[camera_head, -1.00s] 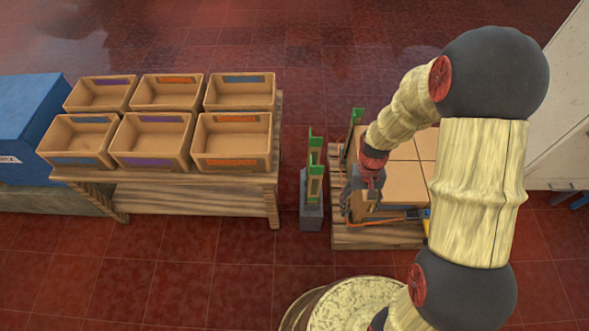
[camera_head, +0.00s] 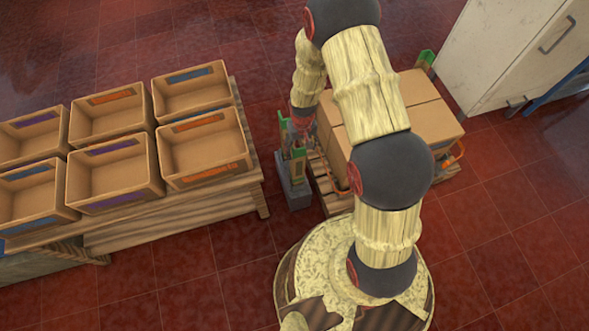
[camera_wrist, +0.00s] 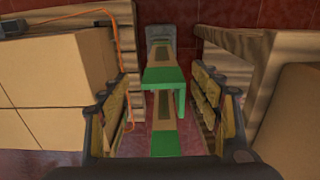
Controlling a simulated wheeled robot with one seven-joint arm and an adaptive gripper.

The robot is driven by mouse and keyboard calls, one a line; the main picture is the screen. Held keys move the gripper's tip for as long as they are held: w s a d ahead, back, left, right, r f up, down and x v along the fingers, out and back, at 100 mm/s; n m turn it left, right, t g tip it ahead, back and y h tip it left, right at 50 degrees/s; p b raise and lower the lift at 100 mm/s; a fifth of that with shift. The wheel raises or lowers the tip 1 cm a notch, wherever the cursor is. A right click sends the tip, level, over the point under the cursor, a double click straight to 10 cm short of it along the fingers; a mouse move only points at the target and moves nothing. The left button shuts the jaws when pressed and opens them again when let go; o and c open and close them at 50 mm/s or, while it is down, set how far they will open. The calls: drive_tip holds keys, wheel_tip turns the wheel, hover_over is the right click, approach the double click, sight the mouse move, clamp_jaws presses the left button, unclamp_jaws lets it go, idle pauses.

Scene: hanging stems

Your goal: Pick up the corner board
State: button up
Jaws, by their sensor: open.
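Corner boards, tan with green ends, stand upright in a grey block holder (camera_head: 299,197) between the crate table and the pallet. In the wrist view one corner board (camera_wrist: 163,77) with a green L-shaped end lies between my fingers. A second green-ended corner board (camera_wrist: 164,143) shows below it in the picture. The grey holder (camera_wrist: 159,35) shows at the top. My gripper (camera_wrist: 163,105) is open, its fingers on either side of the boards, with no clear contact. In the head view my gripper (camera_head: 296,128) is at the boards' upper ends and partly hides them.
Cartons (camera_head: 430,112) are stacked on a wooden pallet (camera_head: 328,190) right of the holder, with an orange strap. Another green-ended board (camera_head: 426,60) stands at the pallet's far corner. A wooden table (camera_head: 185,222) with several open boxes is close on the left. A white cabinet (camera_head: 510,50) stands behind.

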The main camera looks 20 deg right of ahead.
sight(299, 153)
drive_tip(key=f, duration=0.1)
drive_tip(key=f+b, duration=0.1)
drive_tip(key=f, duration=0.1)
drive_tip(key=f+b, duration=0.1)
drive_tip(key=f, duration=0.1)
drive_tip(key=shift+w+a, duration=0.2)
drive_tip(key=shift+w, duration=0.15)
drive_tip(key=shift+r, duration=0.1)
drive_tip(key=shift+c, duration=0.3)
drive_tip(key=c, duration=1.1)
drive_tip(key=shift+c, duration=0.4)
